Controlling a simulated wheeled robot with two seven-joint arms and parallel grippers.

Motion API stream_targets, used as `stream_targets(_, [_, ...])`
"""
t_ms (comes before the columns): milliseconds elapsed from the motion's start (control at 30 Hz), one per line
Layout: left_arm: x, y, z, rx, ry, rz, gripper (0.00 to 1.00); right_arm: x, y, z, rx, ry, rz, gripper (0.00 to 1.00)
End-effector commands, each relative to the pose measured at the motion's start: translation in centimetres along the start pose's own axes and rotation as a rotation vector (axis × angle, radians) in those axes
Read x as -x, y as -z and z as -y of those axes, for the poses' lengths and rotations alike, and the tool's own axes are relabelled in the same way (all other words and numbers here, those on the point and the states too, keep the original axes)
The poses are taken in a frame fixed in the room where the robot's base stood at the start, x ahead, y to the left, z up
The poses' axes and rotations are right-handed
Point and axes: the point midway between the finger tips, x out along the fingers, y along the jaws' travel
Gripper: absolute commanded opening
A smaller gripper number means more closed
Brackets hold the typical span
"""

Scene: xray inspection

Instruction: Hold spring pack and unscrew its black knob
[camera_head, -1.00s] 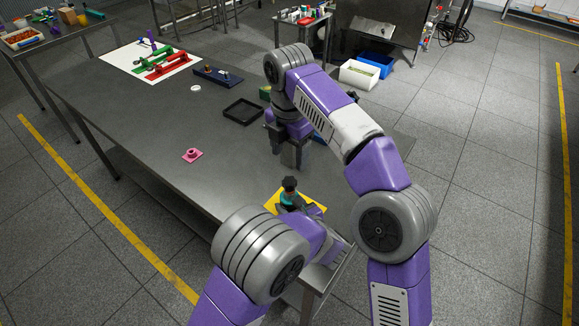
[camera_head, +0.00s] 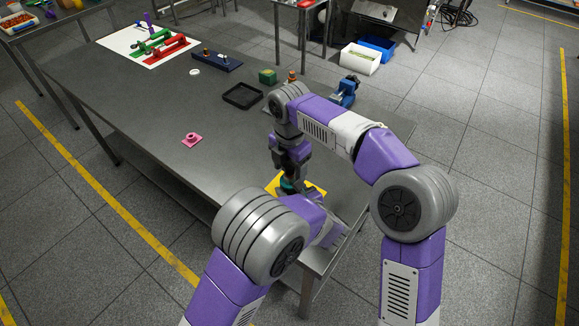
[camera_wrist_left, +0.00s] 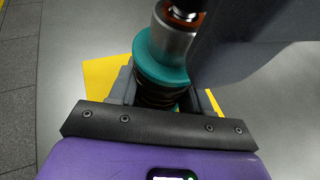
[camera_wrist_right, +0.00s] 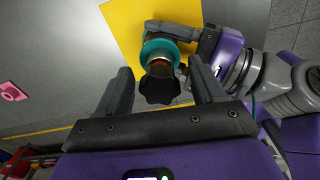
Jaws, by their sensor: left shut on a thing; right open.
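The spring pack (camera_wrist_left: 160,68) has a teal collar, a metal upper part and a dark coil below. It stands over a yellow mat (camera_wrist_right: 122,22) near the table's front corner. My left gripper (camera_wrist_left: 158,88) is shut on the spring pack below its teal collar; it also shows in the right wrist view (camera_wrist_right: 180,32). The black knob (camera_wrist_right: 160,87), lobed, tops the spring pack. My right gripper (camera_wrist_right: 162,80) is open above, with its fingers on either side of the knob and gaps showing. In the head view the right arm hides most of the spring pack.
A pink flanged part (camera_head: 191,139) lies left of the mat. A black tray (camera_head: 241,96), a green block (camera_head: 267,76) and a blue device (camera_head: 347,91) stand farther back. A dark blue holder (camera_head: 216,61) lies beyond.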

Motion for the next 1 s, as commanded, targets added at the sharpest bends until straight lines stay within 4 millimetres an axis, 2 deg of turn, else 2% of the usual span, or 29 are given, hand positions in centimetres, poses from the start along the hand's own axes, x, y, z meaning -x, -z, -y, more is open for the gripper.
stream_targets(167, [0.00,-0.05,0.02,0.001,0.000,0.001,0.13,0.01,0.00,-0.01,0.000,0.000,0.000,0.67])
stream_targets(533, [0.00,-0.05,0.01,0.001,0.000,0.001,0.13,0.04,0.01,-0.01,0.000,0.000,0.000,0.10])
stream_targets(567, [0.00,-0.05,0.01,0.001,0.000,0.001,0.13,0.04,0.01,-0.02,0.000,0.000,0.000,0.36])
stream_targets(700, [0.00,-0.05,0.01,0.001,0.000,0.001,0.13,0.05,0.01,-0.02,0.000,0.000,0.000,0.15])
stream_targets(800, [0.01,-0.05,0.01,0.001,0.000,0.001,0.13,0.06,0.01,-0.02,0.000,-0.001,0.000,0.02])
stream_targets(1000, [0.00,-0.04,0.01,0.000,0.000,0.001,0.13,0.24,0.01,-0.03,0.000,-0.001,0.000,0.02])
